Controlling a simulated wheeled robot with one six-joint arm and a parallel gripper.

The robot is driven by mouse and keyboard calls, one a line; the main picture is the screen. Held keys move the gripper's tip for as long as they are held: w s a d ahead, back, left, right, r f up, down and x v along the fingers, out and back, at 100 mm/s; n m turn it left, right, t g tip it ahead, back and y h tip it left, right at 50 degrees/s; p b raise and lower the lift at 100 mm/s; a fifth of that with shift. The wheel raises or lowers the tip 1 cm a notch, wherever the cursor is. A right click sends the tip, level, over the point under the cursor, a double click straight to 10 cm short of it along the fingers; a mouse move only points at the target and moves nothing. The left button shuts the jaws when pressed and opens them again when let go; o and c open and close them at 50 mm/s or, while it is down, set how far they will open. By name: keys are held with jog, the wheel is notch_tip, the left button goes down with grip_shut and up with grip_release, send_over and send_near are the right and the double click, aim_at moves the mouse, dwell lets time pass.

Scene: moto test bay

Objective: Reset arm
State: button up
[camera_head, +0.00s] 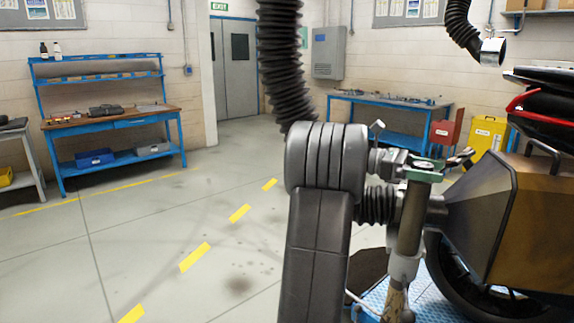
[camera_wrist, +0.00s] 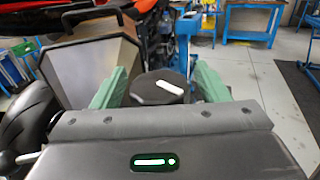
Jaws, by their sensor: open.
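My gripper (camera_wrist: 162,78) shows in the wrist view as two green fingers set wide apart, so it is open. A dark round-topped thing with a white mark (camera_wrist: 160,88) appears between the fingers; I cannot tell whether it touches them. In the camera_head view my arm stands in the middle right foreground, its large dark links bent at a joint. Its far end reaches right, close in the picture to a motorcycle's bronze and dark side case (camera_head: 530,215). That case is at the left in the wrist view (camera_wrist: 92,70). No held object shows.
A blue workbench with tools (camera_head: 110,118) stands at the left wall, another blue bench (camera_head: 385,100) at the back. A red box (camera_head: 446,130) and yellow box (camera_head: 486,135) are behind the motorcycle. Black hoses (camera_head: 278,60) hang overhead. The floor at left centre is clear.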

jog(key=p+v, duration=0.6)
jog(key=v, duration=0.7)
jog(key=b+x, duration=0.2)
jog(key=x, duration=0.2)
jog(key=b+x, duration=0.2)
jog(key=x, duration=0.3)
jog(key=b+x, duration=0.3)
jog(key=x, duration=0.1)
jog(key=shift+s+d+f, duration=0.1)
jog(key=shift+d+f, duration=0.15)
jog(key=shift+a+n+t+h+b, duration=0.1)
jog(key=shift+n+t+h+b, duration=0.25)
jog(key=shift+t+b, duration=0.5)
jog(key=shift+n+t+b, duration=0.35)
jog(key=shift+n+b, duration=0.1)
jog(key=shift+b, duration=0.45)
jog(key=n+t+b, duration=0.1)
jog(key=t+b, duration=0.1)
jog(key=b, duration=0.1)
jog(key=n+t+h+b, duration=0.1)
jog(key=b, duration=0.2)
jog(key=shift+w+n+t+b, duration=0.3)
jog(key=shift+w+t+b, duration=0.05)
jog(key=shift+t, duration=0.05)
jog(key=n+t+b, duration=0.1)
jog(key=t+b, duration=0.1)
jog(key=b, duration=0.1)
jog(key=shift+w+h, duration=0.1)
jog(key=shift+h, duration=0.15)
